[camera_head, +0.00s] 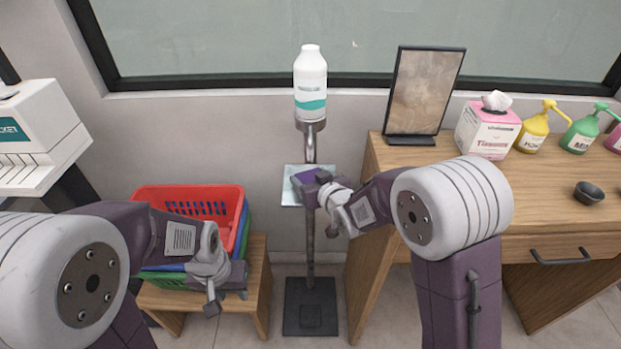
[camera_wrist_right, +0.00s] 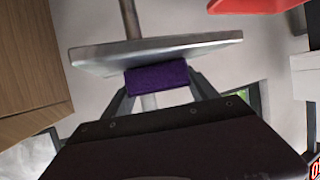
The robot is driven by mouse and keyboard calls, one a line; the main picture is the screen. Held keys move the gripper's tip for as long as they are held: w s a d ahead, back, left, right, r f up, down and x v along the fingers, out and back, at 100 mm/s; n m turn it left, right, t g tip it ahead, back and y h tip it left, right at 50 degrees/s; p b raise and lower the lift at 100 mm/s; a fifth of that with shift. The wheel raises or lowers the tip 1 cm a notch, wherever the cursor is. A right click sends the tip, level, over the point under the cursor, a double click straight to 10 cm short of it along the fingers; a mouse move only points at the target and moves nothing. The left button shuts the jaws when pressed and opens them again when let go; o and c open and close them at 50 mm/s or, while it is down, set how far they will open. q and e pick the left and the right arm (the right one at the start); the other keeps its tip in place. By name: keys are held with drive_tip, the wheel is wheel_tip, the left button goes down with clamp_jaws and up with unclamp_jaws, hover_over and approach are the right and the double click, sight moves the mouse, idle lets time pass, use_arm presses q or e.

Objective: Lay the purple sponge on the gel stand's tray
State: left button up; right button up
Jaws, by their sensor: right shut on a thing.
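The gel stand (camera_head: 310,240) is a thin grey post with a white bottle (camera_head: 311,85) at its top. Its small pale metal tray (camera_head: 290,192) sits partway up and also shows in the right wrist view (camera_wrist_right: 200,46). My right gripper (camera_head: 304,181) is at the tray, shut on the purple sponge (camera_wrist_right: 158,78). The sponge lies between the fingertips and overlaps the tray's edge in the wrist view; whether they touch I cannot tell. In the head view the gripper hides most of the sponge. My left gripper (camera_head: 228,298) is empty and open in front of the baskets.
Stacked red (camera_head: 190,192), blue and green baskets stand on a low wooden stool (camera_head: 259,280) left of the stand. A wooden counter (camera_head: 385,155) at right holds a framed sign (camera_head: 425,90), a tissue box (camera_head: 487,130), pump bottles (camera_head: 534,130) and a dark bowl (camera_head: 588,193).

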drive_tip(key=o, duration=1.3)
drive_tip(key=shift+f, duration=0.15)
drive_tip(key=shift+r+p, duration=0.4)
drive_tip(key=shift+p, duration=0.05)
drive_tip(key=b+v, duration=0.3)
drive_tip(key=v, duration=0.8)
drive_tip(key=shift+s+d, duration=0.2)
drive_tip(key=shift+s, duration=0.15)
